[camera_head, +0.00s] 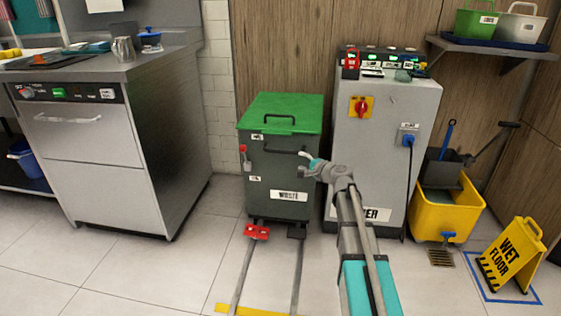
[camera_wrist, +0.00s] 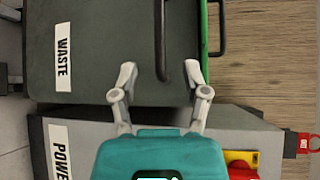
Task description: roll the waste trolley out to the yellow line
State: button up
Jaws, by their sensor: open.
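The waste trolley (camera_head: 275,165) is a dark grey bin with a green lid (camera_head: 275,108) and a WASTE label. It stands against the wall at the back end of two floor rails (camera_head: 243,275). The yellow line (camera_head: 262,311) crosses the rails at the bottom of the head view. My gripper (camera_head: 310,160) is open at the right end of the trolley's dark front handle (camera_head: 278,151). In the wrist view, the handle (camera_wrist: 160,45) comes down between the open fingertips of my gripper (camera_wrist: 160,75). I cannot tell whether the fingers touch it.
A red pedal (camera_head: 257,232) and a dark pedal (camera_head: 297,231) sit at the trolley's foot. A grey power cabinet (camera_head: 375,155) stands close on its right. A yellow mop bucket (camera_head: 445,212) and wet-floor sign (camera_head: 513,257) are farther right. The floor left of the rails is clear.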

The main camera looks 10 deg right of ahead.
aim_at(283, 152)
jog(key=shift+w+d+f, duration=0.15)
jog(key=shift+d+f, duration=0.05)
jog(key=shift+w, duration=0.1)
jog(key=b+x, duration=0.2)
jog(key=x, duration=1.1)
jog(key=shift+w+a, duration=0.2)
jog(key=shift+w, duration=0.1)
grip_shut()
dwell(0.4)
